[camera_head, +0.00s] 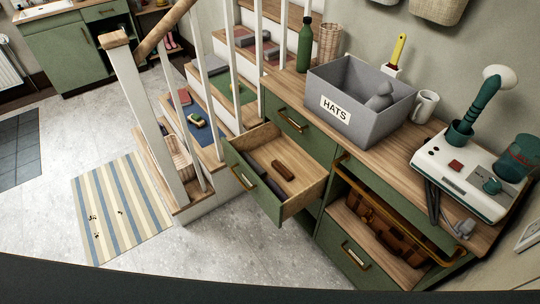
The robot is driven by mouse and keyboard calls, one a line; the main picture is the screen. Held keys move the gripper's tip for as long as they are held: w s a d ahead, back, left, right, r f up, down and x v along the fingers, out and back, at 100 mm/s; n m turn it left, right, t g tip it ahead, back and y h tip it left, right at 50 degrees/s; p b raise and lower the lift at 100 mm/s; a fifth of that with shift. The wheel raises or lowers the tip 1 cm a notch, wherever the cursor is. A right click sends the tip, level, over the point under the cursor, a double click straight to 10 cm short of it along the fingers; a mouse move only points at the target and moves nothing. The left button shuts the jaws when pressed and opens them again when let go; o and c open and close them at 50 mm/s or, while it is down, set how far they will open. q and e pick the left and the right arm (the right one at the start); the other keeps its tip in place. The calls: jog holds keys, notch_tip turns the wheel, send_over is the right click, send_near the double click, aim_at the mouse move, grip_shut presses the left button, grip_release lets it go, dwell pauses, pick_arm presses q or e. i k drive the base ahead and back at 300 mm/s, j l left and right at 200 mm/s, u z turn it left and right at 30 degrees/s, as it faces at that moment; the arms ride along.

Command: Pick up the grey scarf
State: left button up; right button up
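I cannot clearly single out the grey scarf. A grey soft-looking piece (379,97) lies in the grey bin (343,118) labelled HATS, on the wooden bench top; its shape looks more like a hat. Small grey folded-looking pieces (246,40) lie on the stairs behind the balusters, partly hidden. A dark grey item (254,178) lies along the front of the open drawer (310,186), beside a brown brush-like item (283,169). Neither of my grippers is in view.
A green bottle (305,45), wicker basket (329,45), white mug (425,106) and white tray-like unit (460,175) crowd the bench top. A brown bag (388,230) sits in the lower compartment. The stair post (140,115) stands left. Floor is free around the striped rug (122,207).

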aim_at(259, 170)
jog(key=i+j+z, duration=0.2)
jog(key=i+z, duration=0.15)
jog(key=i+j+z, duration=0.4)
jog(key=i, duration=0.55)
jog(key=l, duration=0.1)
